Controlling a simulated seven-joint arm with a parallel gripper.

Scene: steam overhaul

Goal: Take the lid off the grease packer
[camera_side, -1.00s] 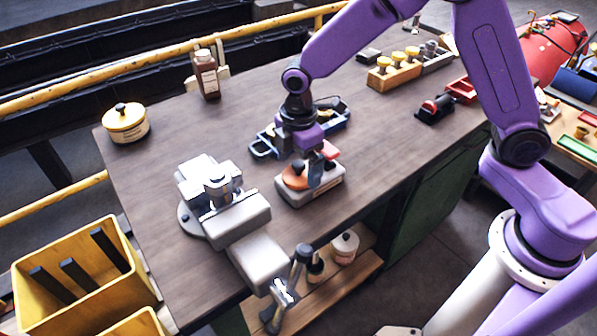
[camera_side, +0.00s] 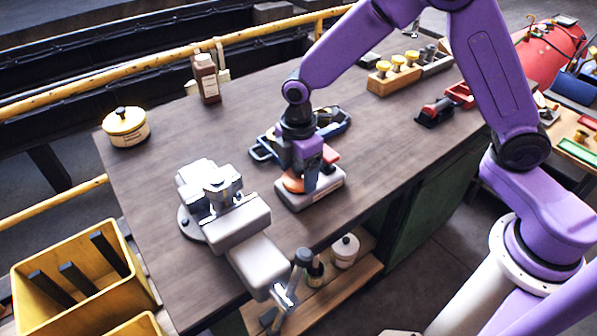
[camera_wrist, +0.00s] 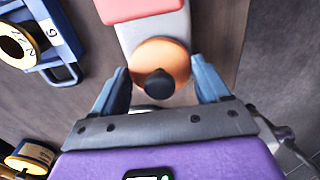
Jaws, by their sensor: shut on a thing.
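The grease packer (camera_side: 325,187) looks like a low grey block on the bench, with a red piece on its far end. Its round orange lid (camera_wrist: 160,53) has a black knob in the middle. The lid also shows in the side view (camera_side: 291,184), partly behind my gripper. My gripper (camera_wrist: 162,84) points down over the lid, with one blue finger on each side of it, shut on the lid. The lid looks level and at the block's top; I cannot tell whether there is a gap under it.
A blue tray (camera_side: 262,152) lies just behind the packer. A grey vise (camera_side: 237,220) stands close on the left. A yellow lidded tin (camera_side: 126,128) and a brown bottle (camera_side: 207,80) stand farther back. Bare bench lies between the tin and tray.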

